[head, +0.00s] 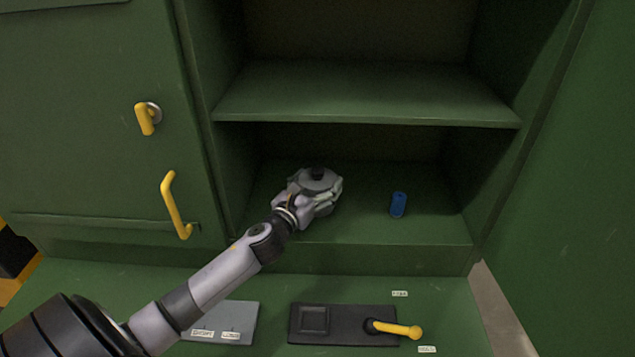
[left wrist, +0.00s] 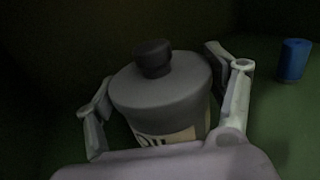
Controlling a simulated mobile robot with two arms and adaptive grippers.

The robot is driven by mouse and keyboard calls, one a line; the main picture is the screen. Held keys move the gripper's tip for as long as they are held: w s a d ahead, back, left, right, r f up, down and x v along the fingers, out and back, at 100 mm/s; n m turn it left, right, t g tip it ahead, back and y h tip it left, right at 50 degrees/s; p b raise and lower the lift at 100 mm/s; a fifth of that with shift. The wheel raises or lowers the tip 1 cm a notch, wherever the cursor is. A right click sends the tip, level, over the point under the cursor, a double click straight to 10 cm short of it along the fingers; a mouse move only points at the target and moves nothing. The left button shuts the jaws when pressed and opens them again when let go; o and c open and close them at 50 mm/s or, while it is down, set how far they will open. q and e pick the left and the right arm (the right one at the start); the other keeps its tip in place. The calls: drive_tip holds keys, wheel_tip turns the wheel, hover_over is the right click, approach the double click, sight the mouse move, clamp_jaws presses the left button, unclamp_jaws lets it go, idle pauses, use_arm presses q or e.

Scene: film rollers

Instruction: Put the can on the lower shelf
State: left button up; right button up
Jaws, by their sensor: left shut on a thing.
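The grey can (head: 315,180) with a dark knob on top is in the lower compartment of the green cabinet, just above or on the lower shelf (head: 360,225); I cannot tell whether it touches. It also shows in the left wrist view (left wrist: 165,90), upright or slightly tilted, with a pale label partly hidden. My left gripper (head: 322,195) is shut on the can; in the left wrist view its fingers (left wrist: 165,105) stand on both sides of it. My right gripper is not in view.
A blue cylinder (head: 398,204) stands on the lower shelf to the right of the can; it shows in the left wrist view (left wrist: 293,60). The upper shelf (head: 370,95) is overhead and bare. A black panel with a yellow lever (head: 395,328) lies in front. Yellow handles (head: 175,205) are on the left door.

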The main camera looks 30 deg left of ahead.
use_arm(q)
drive_tip(key=o, duration=1.3)
drive_tip(key=shift+c, duration=0.2)
drive_tip(key=shift+s, duration=0.15)
drive_tip(key=s, duration=0.3)
drive_tip(key=s+b, duration=0.1)
drive_tip(key=s, duration=0.2)
drive_tip(key=s+d+b, duration=0.1)
drive_tip(key=s, duration=0.3)
drive_tip(key=shift+s, duration=0.1)
drive_tip(key=shift+s+b, duration=0.35)
drive_tip(key=shift+s, duration=0.4)
